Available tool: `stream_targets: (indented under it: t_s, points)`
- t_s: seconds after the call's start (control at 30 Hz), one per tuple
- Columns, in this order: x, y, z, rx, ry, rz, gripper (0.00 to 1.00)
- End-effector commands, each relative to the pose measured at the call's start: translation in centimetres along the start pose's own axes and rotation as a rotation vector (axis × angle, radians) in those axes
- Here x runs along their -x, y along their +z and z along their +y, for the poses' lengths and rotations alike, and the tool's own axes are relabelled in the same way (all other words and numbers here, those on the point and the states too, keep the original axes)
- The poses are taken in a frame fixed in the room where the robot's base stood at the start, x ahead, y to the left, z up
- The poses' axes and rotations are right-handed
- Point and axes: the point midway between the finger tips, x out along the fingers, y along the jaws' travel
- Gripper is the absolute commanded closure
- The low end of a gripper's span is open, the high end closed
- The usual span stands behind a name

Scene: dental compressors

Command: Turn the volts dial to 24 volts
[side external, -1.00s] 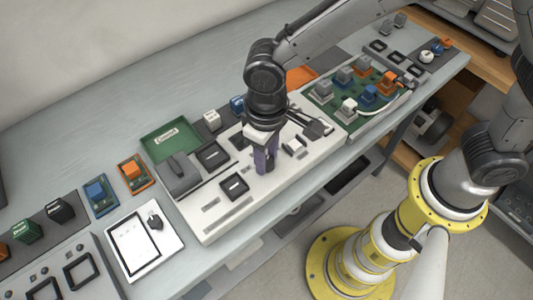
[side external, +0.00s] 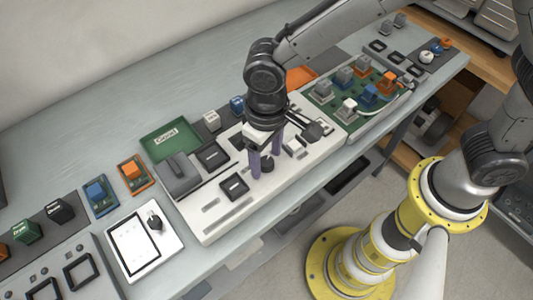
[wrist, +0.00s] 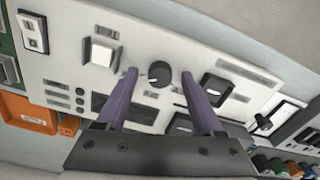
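A small round black dial (wrist: 160,73) sits on the light panel, at the centre of the wrist view. In the side view the dial (side external: 267,166) is partly hidden by my gripper. A light mark shows on the dial, but its scale and volt numbers are too small to read. My gripper (wrist: 159,74) has two purple fingers, spread apart and empty. In the wrist view its tips lie to the left and right of the dial, with gaps on both sides. In the side view my gripper (side external: 267,164) points down at the panel; whether its tips touch the panel cannot be told.
The light panel (side external: 212,228) carries a white square switch (wrist: 102,51), a black-framed switch (wrist: 215,87) and a grey lever block (side external: 178,174) close by. A green tray (side external: 170,139) lies behind. A board with several coloured blocks (side external: 370,95) stands to the right.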

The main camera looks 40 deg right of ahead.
Motion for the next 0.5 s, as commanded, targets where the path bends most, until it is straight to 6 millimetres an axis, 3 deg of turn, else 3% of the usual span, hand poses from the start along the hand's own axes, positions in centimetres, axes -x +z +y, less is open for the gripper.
stream_targets:
  t_s: [0.27,0.5]
  points:
    - [0.5,-0.1,0.0,0.001,-0.001,0.001,0.31]
    - [4.6,-0.1,-0.1,0.001,-0.003,0.006,0.31]
